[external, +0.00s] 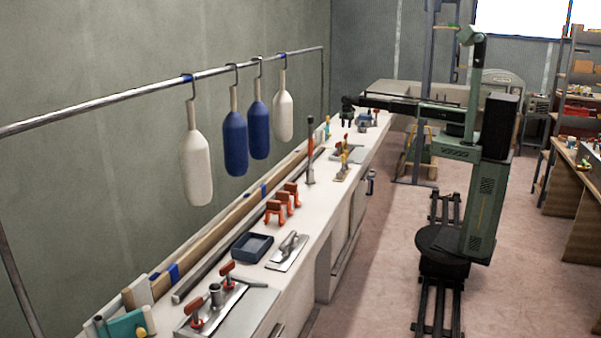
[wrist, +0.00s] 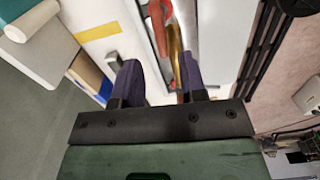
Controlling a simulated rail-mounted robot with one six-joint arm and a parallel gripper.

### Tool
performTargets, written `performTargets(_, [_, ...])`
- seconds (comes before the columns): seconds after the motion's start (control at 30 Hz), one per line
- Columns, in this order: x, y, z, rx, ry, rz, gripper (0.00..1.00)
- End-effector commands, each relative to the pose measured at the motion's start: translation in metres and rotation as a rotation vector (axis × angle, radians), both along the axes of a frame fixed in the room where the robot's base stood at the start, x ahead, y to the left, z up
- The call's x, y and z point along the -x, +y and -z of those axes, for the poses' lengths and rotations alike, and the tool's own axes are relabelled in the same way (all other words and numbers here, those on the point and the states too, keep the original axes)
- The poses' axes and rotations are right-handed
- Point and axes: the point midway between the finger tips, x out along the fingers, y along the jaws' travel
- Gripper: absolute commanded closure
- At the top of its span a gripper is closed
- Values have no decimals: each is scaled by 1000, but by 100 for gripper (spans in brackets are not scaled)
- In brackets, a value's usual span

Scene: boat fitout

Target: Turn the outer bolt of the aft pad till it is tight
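My gripper (external: 347,106) is over the far end of the long white bench, fingers pointing down. In the wrist view my gripper (wrist: 157,78) has two dark fingers spread apart with a gap between them. A red handle-like part (wrist: 160,25) and a yellow-orange part (wrist: 176,48) show beyond the fingertips. I cannot tell whether either is touched. In the external view a grey plate (external: 350,153) with small yellow and red upright parts lies on the bench nearer than my gripper. I cannot tell which fitting is the aft pad, and its outer bolt is not distinguishable.
White and blue fenders (external: 235,143) hang from a rail (external: 140,95) along the wall. Orange clamps (external: 283,203), a dark tray (external: 252,247), a trowel (external: 289,251) and a plate with red handles (external: 215,305) occupy the near bench.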

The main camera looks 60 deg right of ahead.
Motion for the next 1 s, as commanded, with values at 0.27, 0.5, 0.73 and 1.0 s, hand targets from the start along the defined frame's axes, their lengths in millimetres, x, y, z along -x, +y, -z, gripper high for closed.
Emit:
performTargets(0.27, [0,0,69,0,0,1,62])
performTargets(0.5, [0,0,70,0,0,1,62])
performTargets(0.73, [0,0,69,0,0,1,83])
performTargets(1.0, [0,0,69,0,0,2,100])
